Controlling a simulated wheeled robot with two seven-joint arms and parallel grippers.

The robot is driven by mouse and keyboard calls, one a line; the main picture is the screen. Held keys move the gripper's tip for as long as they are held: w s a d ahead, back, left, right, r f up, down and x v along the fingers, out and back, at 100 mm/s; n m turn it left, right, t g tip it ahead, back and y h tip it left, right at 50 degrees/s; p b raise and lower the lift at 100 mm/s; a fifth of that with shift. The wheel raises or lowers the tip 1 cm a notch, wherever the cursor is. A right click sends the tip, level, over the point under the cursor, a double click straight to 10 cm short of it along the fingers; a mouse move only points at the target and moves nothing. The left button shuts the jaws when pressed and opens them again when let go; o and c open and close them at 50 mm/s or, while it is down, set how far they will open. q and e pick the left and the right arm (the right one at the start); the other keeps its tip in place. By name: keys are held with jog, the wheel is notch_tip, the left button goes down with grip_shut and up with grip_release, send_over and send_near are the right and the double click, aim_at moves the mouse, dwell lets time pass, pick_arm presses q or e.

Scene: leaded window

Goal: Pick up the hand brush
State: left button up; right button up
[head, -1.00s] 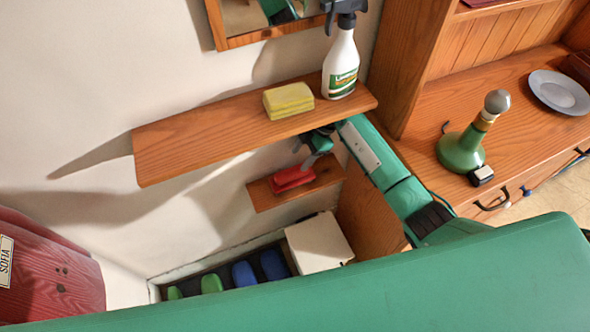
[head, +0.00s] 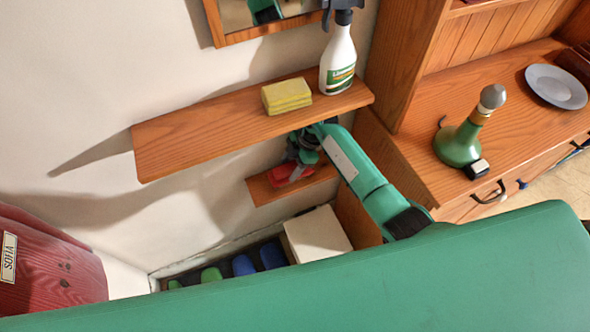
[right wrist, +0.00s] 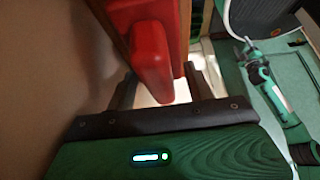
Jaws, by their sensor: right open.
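The hand brush is most likely the red object (head: 285,173) on the small lower shelf in the head view, partly hidden by my right gripper (head: 302,158). In the right wrist view, red parts (right wrist: 152,55) fill the space in front of and between the two fingers of my right gripper (right wrist: 160,88). The gripper is open, close to the red object; I cannot tell whether it touches. The bristles are not visible. A green arm, seemingly my left one, ends in a small gripper (right wrist: 246,46) at the right of the wrist view; its jaws are too small to judge.
The upper shelf (head: 190,140) lies just above my right arm and holds a yellow sponge (head: 287,95) and a spray bottle (head: 338,62). A white box (head: 318,234) and a tray of green and blue items (head: 243,265) are below. A wooden cabinet (head: 405,60) stands right.

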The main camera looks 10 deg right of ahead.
jog(key=shift+f, duration=0.25)
dwell(0.3)
jog(key=c, duration=1.1)
jog(key=shift+r, duration=0.15)
jog(key=shift+r, duration=0.15)
jog(key=shift+s+r, duration=0.1)
jog(key=shift+r, duration=0.1)
notch_tip(320, 180, up, 7)
jog(key=shift+f+b, duration=0.1)
jog(key=shift+b, duration=0.35)
pick_arm(q)
jog(key=w, duration=0.1)
jog(key=w+b, duration=0.1)
jog(key=w+f, duration=0.1)
jog(key=shift+d, duration=0.25)
pick_arm(e)
jog(key=s+a, duration=0.2)
jog(key=s, duration=0.4)
jog(key=s+a, duration=0.2)
jog(key=s, duration=0.4)
jog(key=s+a, duration=0.2)
jog(key=s, duration=0.5)
jog(key=shift+f, duration=0.1)
pick_arm(q)
jog(key=shift+w, duration=0.1)
